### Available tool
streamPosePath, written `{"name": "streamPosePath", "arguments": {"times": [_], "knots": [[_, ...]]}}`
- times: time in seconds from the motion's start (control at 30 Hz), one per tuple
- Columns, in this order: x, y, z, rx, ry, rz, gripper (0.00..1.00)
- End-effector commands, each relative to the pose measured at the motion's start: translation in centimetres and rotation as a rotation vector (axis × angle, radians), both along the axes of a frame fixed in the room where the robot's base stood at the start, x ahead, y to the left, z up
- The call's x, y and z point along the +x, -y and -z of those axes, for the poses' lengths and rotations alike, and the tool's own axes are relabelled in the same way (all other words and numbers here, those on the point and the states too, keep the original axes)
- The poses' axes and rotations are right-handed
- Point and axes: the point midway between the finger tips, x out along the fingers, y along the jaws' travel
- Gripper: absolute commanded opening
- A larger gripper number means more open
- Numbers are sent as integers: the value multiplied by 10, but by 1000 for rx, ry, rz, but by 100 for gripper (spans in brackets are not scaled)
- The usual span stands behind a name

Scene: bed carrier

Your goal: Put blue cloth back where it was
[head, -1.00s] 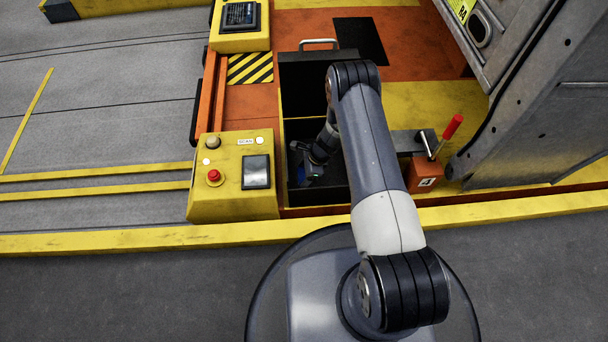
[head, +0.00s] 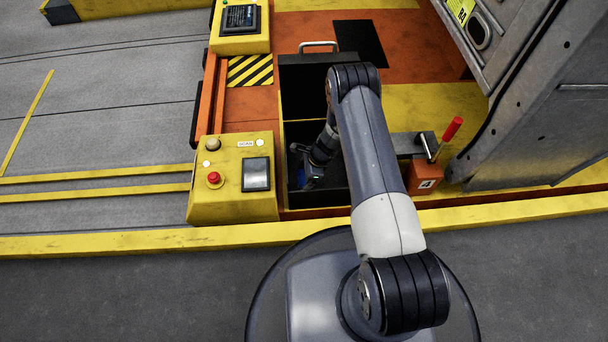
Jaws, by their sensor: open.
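A small patch of blue, which looks like the blue cloth (head: 301,178), shows low inside the dark open bin (head: 283,150), near its left wall. Most of it is hidden by my gripper and the shadow. My gripper (head: 307,178) reaches down into the bin, right at the blue patch. Its jaws are open, but the fingers are small and dark. I cannot tell whether they touch the cloth.
A yellow control box (head: 230,195) with a red button and a small screen stands left of the bin. A red-handled lever (head: 449,134) stands to the right. A silver handle (head: 318,44) sits at the bin's far edge.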

Motion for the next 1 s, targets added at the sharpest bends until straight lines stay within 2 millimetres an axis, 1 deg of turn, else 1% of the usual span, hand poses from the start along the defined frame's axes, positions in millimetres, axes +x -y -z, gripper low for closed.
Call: {"name": "streamPosePath", "arguments": {"times": [0.03, 0.3, 0.4, 0.5, 0.6, 0.7, 1.0], "knots": [[1, 3, -12, 0, 2, 2, 89], [2, 26, -68, 0, 3, 1, 89], [1, 34, -85, 0, 1, 2, 89], [1, 40, -98, 0, 2, 1, 89], [1, 44, -107, 0, 2, 1, 89], [1, 46, -110, 0, 0, 0, 89], [1, 46, -111, 0, 0, 0, 89]]}}
